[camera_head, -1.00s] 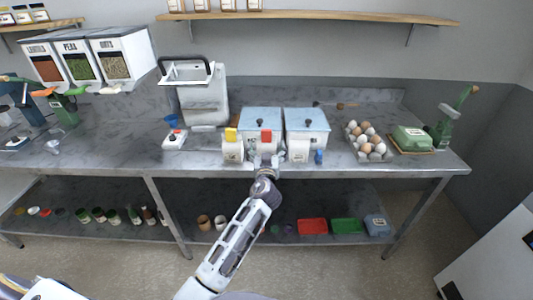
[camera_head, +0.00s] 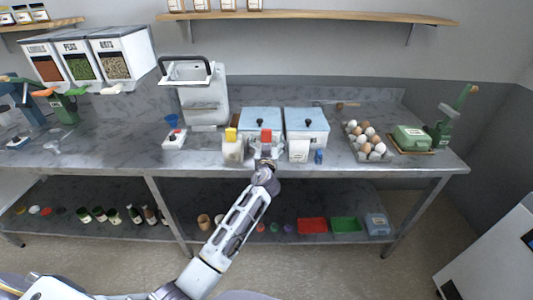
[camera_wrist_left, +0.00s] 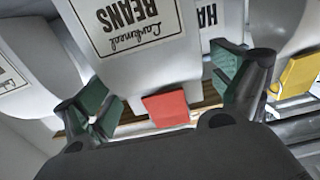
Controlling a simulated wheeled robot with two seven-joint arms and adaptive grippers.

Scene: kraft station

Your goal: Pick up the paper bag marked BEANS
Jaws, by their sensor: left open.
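The white bag marked BEANS (camera_wrist_left: 140,25) fills the upper middle of the left wrist view, its label upside down and a red clip (camera_wrist_left: 167,107) on its top edge. In the head view the red clip (camera_head: 266,136) shows above my left gripper (camera_head: 266,155), which hides most of the bag. My left gripper also shows in the wrist view (camera_wrist_left: 165,88). It is open, with one green-padded finger on each side of the bag. I cannot tell whether the pads touch it. My right gripper is not in view.
A bag with a yellow clip (camera_head: 232,150) stands close on the left, and another white bag (camera_head: 299,150) close on the right. Two blue-lidded bins (camera_head: 306,120) stand behind. Eggs (camera_head: 367,142) are further right.

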